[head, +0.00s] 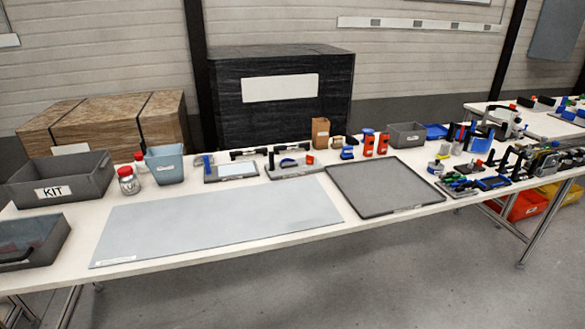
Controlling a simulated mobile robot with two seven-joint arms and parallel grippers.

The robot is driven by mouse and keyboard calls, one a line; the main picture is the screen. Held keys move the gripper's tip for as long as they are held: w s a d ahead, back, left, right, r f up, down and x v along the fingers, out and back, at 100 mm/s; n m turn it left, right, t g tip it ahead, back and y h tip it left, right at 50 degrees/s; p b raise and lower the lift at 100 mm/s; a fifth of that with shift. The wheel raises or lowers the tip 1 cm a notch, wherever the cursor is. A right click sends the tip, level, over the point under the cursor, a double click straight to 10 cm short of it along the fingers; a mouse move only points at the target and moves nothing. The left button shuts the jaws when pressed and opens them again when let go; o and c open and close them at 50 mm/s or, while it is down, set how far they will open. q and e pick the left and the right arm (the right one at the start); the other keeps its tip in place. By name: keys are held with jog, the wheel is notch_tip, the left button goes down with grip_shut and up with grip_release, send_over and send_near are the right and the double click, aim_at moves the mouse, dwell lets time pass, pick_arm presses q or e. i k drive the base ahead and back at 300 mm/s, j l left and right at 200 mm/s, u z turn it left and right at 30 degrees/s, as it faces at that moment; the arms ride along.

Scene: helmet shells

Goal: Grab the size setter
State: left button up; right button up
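I cannot tell for sure which item is the size setter, as the tools are small at this distance. A grey board (304,170) at the back middle of the long white table bears a blue curved part (289,162) and a dark upright. To its left, a board with a white sheet (238,168) has a blue T-shaped tool (207,160) at its left end. Red upright pieces (369,146) and small blue pieces (347,153) stand further right. Neither of my grippers shows.
A pale grey mat (215,220) and a dark framed tray (385,187) cover much of the table front. A KIT bin (62,192), a jar (128,183) and a blue bin (165,168) stand at left. Clamps and tools (480,170) crowd the right end. The floor in front is clear.

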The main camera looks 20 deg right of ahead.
aim_at(288, 167)
jog(key=i+z, duration=0.35)
jog(key=z, duration=0.15)
jog(key=i+j+z, duration=0.2)
jog(key=z, duration=0.3)
jog(key=i, duration=0.1)
